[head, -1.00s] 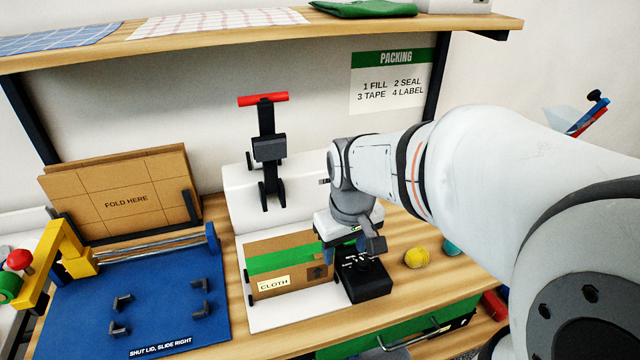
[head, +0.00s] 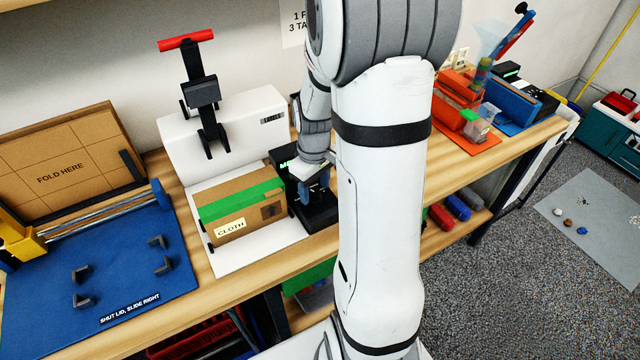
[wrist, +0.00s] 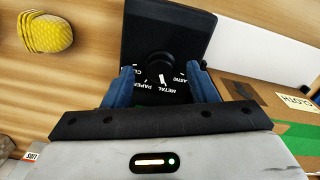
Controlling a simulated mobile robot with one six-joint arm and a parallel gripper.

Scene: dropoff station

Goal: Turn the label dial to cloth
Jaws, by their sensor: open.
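The label dial is a black round knob (wrist: 157,62) on a black box (head: 321,217). Around it, in the wrist view, white words read METAL and PAPER, with partly hidden words beginning CL and ending ASTIC. My gripper (wrist: 160,72) is open, its blue fingers on either side of the knob; I cannot tell if they touch it. In the head view my gripper (head: 315,187) is over the black box, and my arm hides part of it. A green display (head: 288,164) behind begins with ME. The knob's pointer is not clear.
A cardboard box (head: 240,214) with green tape and a CLOTH label stands on the white press base (head: 231,265), just left of the dial box. A yellow object (wrist: 46,33) lies nearby. A blue mat (head: 110,270) is at the left.

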